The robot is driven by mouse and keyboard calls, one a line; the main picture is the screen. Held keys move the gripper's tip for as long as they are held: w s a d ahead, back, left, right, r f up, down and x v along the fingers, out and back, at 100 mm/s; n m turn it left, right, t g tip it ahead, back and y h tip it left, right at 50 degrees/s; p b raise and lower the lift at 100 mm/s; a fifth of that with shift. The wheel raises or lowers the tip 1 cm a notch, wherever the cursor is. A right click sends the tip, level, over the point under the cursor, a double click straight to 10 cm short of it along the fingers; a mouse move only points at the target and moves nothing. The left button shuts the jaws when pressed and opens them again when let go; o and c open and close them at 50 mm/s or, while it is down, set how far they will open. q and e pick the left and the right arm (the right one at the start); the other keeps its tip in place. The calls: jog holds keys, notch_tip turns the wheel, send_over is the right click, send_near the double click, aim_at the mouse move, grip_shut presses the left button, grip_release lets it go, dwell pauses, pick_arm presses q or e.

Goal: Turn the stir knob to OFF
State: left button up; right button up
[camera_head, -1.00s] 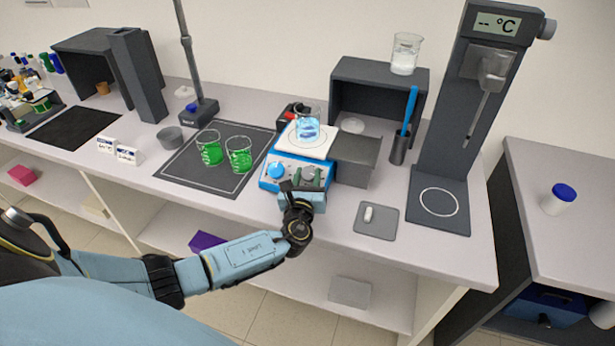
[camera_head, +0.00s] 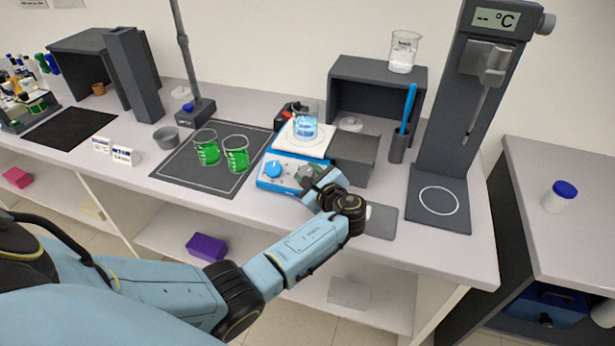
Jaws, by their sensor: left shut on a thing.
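The blue and white hotplate stirrer (camera_head: 264,182) stands near the counter's front edge. Its front panel has a blue knob (camera_head: 273,169) on the left and a grey knob (camera_head: 306,171) on the right, partly hidden by my gripper; I take the grey one as the stir knob. Its labels and pointer are too small to read. My left gripper (camera_head: 312,179) is shut on the grey knob, with the wrist tilted off to the right. A beaker of blue liquid (camera_head: 305,130) sits on the white top plate (camera_head: 293,146). My right gripper is out of view.
Two beakers of green liquid (camera_head: 236,158) stand on a dark mat (camera_head: 190,182) left of the stirrer. A grey block (camera_head: 358,158) is close on its right. A grey pad (camera_head: 382,224), partly behind my wrist, lies to the right.

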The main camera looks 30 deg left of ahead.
pick_arm(q)
jog(key=n+g, duration=0.2)
jog(key=n+g+b, duration=0.1)
jog(key=n+g, duration=0.1)
jog(key=n, duration=0.1)
jog(key=shift+w+d+g, duration=0.1)
jog(key=shift+w+g, duration=0.1)
jog(key=shift+g, duration=0.2)
jog(key=shift+w+r+n+g+h+b, duration=0.15)
jog(key=shift+n+g+h+b, duration=0.8)
jog(key=shift+n+g, duration=0.8)
jog(key=shift+n, duration=0.25)
jog(key=o, duration=1)
jog(key=shift+r, duration=0.15)
jog(key=v, duration=1.3)
jog(key=shift+r, duration=0.15)
